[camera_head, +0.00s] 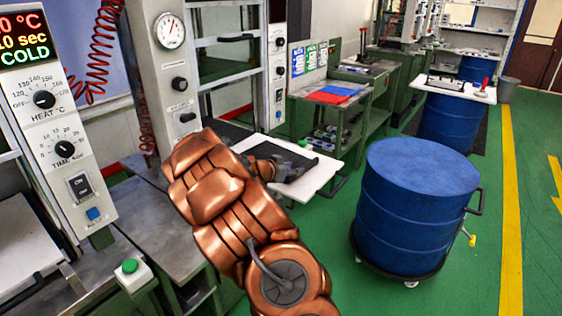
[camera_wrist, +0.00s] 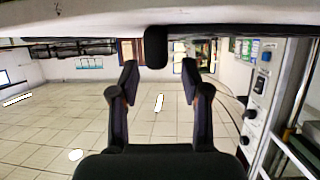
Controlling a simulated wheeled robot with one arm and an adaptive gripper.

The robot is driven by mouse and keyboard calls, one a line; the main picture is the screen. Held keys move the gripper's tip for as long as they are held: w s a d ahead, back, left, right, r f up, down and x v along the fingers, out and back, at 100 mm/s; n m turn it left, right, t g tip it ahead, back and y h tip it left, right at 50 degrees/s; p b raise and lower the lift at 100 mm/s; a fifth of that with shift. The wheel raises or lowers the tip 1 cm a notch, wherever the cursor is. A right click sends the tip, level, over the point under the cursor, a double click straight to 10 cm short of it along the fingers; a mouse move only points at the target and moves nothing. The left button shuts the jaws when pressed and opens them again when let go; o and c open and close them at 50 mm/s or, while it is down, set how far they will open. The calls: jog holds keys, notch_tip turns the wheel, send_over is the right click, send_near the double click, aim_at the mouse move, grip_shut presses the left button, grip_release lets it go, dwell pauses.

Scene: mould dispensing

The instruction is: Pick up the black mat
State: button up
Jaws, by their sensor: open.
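A black mat (camera_head: 292,178) lies on a white board (camera_head: 323,166) at the front of a press, in the middle of the head view. My arm reaches over it from below left and hides part of it. My gripper (camera_head: 300,164) is low over the mat with its fingers apart; I cannot tell whether it touches the mat. In the wrist view my gripper (camera_wrist: 160,80) is open, with nothing clearly held between its fingers. A pale surface edge (camera_wrist: 60,20) runs along the top of that view, with a dark rounded piece just below it.
A blue drum (camera_head: 415,205) on a wheeled base stands to the right of the board. Press columns (camera_head: 172,60) rise behind and left of my arm. A green bench (camera_head: 335,118) with coloured sheets stands behind. Green floor lies open between board and drum.

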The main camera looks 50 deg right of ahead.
aim_at(303, 166)
jog(key=x, duration=0.1)
jog(key=p+x, duration=0.2)
jog(key=shift+s+d+r, duration=0.1)
jog(key=shift+d+r, duration=0.05)
jog(key=shift+d, duration=0.2)
jog(key=shift+d+f, duration=0.35)
jog(key=shift+d, duration=0.3)
grip_shut()
